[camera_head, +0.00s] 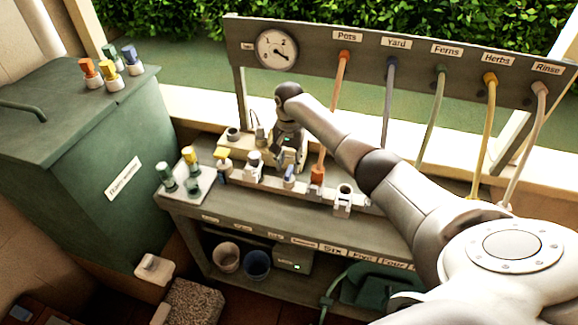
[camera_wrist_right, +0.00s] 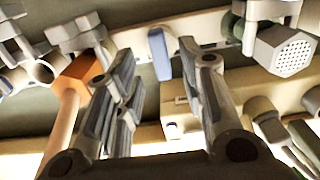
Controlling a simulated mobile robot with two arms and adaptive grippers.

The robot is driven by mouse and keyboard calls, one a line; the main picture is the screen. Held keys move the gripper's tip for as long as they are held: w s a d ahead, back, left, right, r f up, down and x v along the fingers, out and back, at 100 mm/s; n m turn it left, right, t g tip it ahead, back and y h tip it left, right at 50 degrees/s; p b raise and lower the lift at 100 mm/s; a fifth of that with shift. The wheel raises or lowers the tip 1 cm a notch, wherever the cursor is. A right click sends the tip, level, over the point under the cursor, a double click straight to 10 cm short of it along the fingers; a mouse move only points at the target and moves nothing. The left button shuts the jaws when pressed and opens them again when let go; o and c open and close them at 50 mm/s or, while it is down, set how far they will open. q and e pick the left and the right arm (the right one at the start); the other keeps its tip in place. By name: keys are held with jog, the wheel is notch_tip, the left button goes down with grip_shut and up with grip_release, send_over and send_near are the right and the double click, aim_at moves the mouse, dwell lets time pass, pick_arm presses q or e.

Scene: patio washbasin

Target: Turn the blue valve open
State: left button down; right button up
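The blue valve (camera_head: 289,174) has a small blue handle on a pale pipe at the front of the bench, left of the orange hose connector (camera_head: 317,177). In the right wrist view the blue handle (camera_wrist_right: 160,53) shows ahead of the gap between my fingers. My right gripper (camera_head: 290,158) is just behind the blue valve in the head view, with its fingertips partly hidden there. In the wrist view this gripper (camera_wrist_right: 155,65) is open, with nothing held between its fingers. Contact with the handle does not show. My left gripper is not in view.
Yellow-handled (camera_head: 222,154) and white fittings stand close to the left; a white fitting (camera_head: 343,198) stands right. Hoses hang from the labelled rail (camera_head: 400,62) behind my right arm. A green bin (camera_head: 95,150) stands left, with colored valves on top.

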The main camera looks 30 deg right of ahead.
aim_at(289, 170)
jog(key=shift+f, duration=1.6)
jog(key=shift+c, duration=0.2)
grip_shut()
